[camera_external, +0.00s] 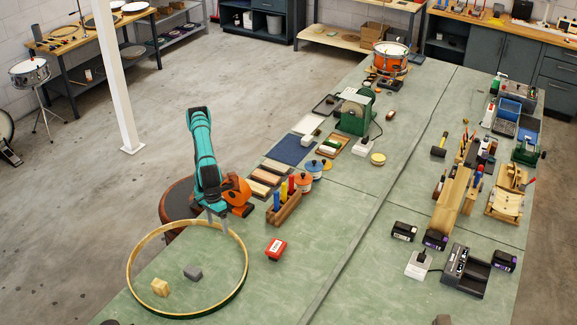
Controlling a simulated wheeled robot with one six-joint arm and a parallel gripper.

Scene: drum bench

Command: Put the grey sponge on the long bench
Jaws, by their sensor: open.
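A small dark grey block (192,273), which looks like the grey sponge, lies inside a large pale wooden hoop (245,278). The hoop lies on the green top of the long bench (285,300), at its near left end. My gripper (218,222) points down by the hoop's far right rim, beyond and right of the grey block and apart from it. The gripper is open, and I see nothing held in it. Its fingertips are small and thin in this view, so their exact height over the rim is hard to tell.
A yellowish block (160,287) lies left of the grey one inside the hoop. A red box (276,249) and a wooden holder (284,208) with coloured handles stand right of my gripper. The bench centre is mostly clear; batteries and a charger (465,272) lie farther right.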

